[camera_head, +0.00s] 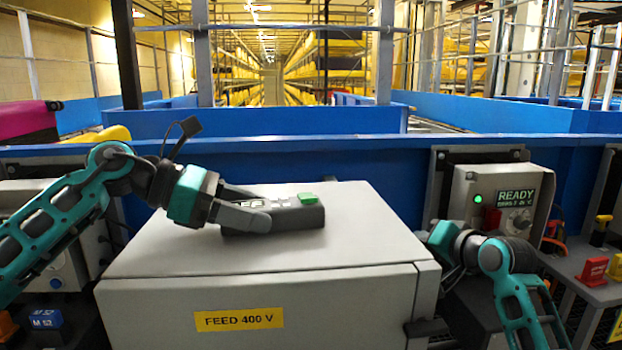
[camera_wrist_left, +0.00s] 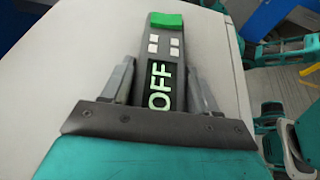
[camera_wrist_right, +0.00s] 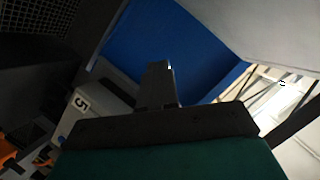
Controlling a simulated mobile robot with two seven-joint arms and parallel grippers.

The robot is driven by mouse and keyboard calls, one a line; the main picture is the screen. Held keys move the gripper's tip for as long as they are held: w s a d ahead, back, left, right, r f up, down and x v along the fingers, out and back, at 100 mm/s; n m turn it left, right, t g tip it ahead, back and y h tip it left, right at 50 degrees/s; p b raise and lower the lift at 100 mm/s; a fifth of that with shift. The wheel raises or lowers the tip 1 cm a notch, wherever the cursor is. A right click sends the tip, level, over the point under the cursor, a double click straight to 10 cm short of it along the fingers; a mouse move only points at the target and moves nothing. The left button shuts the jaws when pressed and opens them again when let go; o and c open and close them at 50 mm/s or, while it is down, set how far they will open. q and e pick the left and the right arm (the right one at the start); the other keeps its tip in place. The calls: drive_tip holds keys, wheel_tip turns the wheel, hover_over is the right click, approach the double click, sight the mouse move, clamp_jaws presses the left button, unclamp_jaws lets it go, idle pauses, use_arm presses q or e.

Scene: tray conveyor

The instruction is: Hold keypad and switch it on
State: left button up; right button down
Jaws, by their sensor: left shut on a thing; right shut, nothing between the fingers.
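The keypad (camera_head: 300,216) is a dark grey block on top of the pale cabinet (camera_head: 350,225). Its green button (camera_head: 307,198) is at the end away from my left gripper (camera_head: 262,204). In the left wrist view the keypad (camera_wrist_left: 165,55) shows several white keys, the green button (camera_wrist_left: 166,20) at the far end and a screen (camera_wrist_left: 160,88) reading OFF. My left gripper is shut on the keypad's near end, one finger on each side. My right gripper (camera_wrist_right: 158,70) is shut and empty, right of the cabinet and apart from the keypad; its fingers are hard to see in the head view.
A control box (camera_head: 515,195) with a READY display and a green lamp stands behind my right arm. A blue rail (camera_head: 350,160) runs behind the cabinet. Red and yellow handles (camera_head: 593,270) are at the far right. The cabinet top right of the keypad is clear.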

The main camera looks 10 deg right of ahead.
drive_tip(key=a+r+y, duration=0.2)
drive_tip(key=a+r, duration=0.1)
drive_tip(key=r, duration=0.8)
drive_tip(key=a+r+y, duration=0.2)
drive_tip(key=a+r, duration=0.2)
drive_tip(key=r, duration=0.7)
drive_tip(key=s+a+r+n+g, duration=0.2)
drive_tip(key=s+a+r+n, duration=0.15)
drive_tip(key=a, duration=0.35)
drive_tip(key=s+a+r+n+g, duration=0.2)
drive_tip(key=s+a+r, duration=0.15)
drive_tip(key=a, duration=0.25)
drive_tip(key=s+a+n+g+h, duration=0.2)
drive_tip(key=s+h, duration=0.4)
drive_tip(key=s, duration=0.3)
drive_tip(key=shift+a, duration=0.45)
drive_tip(key=shift+f, duration=0.15)
